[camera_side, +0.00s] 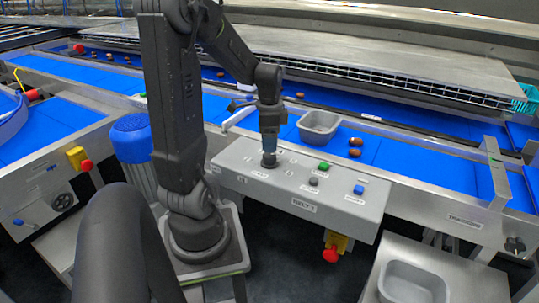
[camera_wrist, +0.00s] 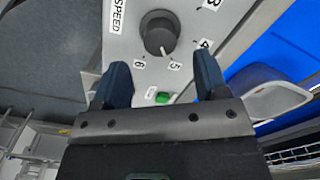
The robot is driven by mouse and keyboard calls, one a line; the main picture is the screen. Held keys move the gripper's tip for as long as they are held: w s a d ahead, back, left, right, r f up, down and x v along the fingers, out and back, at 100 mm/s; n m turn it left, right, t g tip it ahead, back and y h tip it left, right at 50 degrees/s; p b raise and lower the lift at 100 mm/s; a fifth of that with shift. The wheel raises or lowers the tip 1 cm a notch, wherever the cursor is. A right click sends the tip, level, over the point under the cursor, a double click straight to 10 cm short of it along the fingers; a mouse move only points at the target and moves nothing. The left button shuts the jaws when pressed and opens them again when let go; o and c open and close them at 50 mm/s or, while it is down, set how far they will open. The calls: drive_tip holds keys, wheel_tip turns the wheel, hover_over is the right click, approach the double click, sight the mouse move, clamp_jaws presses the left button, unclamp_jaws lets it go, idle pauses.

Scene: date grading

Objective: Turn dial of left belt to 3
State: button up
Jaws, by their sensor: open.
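The speed dial (camera_wrist: 158,33) is a dark round knob on a grey control box (camera_side: 230,154). In the wrist view it has a SPEED label and the numbers 3 to 6 around it. Its white pointer mark is directed toward the 5. In the side view the dial (camera_side: 269,161) is directly below my gripper (camera_side: 269,142). My gripper (camera_wrist: 160,80) is open and empty, pointing down. In the wrist view the dial lies beyond the fingertips, not between them. I cannot tell whether the fingertips touch it.
The box also carries a green button (camera_side: 324,167), a grey knob (camera_side: 313,181) and a blue button (camera_side: 358,190). A grey tray (camera_side: 320,124) and dates (camera_side: 355,147) sit on the blue belt behind. A red-and-yellow stop button (camera_side: 331,253) hangs below.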

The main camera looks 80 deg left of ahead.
sight(270, 155)
wheel_tip(270, 155, down, 6)
drive_tip(key=shift+r, duration=0.15)
drive_tip(key=shift+c, duration=0.3)
drive_tip(key=c, duration=0.9)
drive_tip(key=shift+o, duration=0.2)
